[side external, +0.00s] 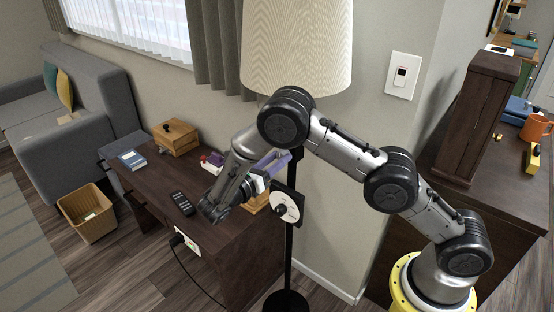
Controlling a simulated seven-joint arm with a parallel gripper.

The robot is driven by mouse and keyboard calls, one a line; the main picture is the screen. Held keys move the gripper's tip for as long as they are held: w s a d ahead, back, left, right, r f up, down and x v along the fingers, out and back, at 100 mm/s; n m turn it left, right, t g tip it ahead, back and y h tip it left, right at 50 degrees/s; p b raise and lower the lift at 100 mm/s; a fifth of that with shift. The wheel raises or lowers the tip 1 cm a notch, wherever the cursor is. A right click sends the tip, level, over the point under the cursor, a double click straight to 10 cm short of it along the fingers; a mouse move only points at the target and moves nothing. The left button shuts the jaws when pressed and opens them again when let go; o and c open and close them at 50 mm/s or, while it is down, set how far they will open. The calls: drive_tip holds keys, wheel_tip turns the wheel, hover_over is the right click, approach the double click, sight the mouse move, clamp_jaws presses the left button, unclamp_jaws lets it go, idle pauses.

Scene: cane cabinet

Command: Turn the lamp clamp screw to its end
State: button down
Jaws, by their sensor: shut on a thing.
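The floor lamp has a cream shade (296,45), a black pole (289,245) and a round black base (285,302). A black plate with a white disc (285,206) and a small dark knob is on the pole. My gripper (290,157) reaches in from the left against the pole, just above the disc and below the shade. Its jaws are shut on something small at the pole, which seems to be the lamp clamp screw. The screw itself is hidden by the gripper, and its turn cannot be seen.
A dark desk (150,188) stands left of the lamp with a wooden box (175,137), a blue book (132,160) and a black remote (181,203). A wicker basket (88,213) is on the floor. The wall (335,215) is close behind the pole; a dark cabinet (485,190) stands right.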

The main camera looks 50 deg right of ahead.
drive_tip(key=shift+m, duration=0.4)
drive_tip(key=m, duration=1)
drive_tip(key=shift+m, duration=0.3)
drive_tip(key=m+g, duration=0.1)
drive_tip(key=m, duration=0.9)
drive_tip(key=shift+f+m, duration=0.1)
drive_tip(key=shift+m, duration=0.3)
drive_tip(key=shift+c, duration=2.4)
unclamp_jaws()
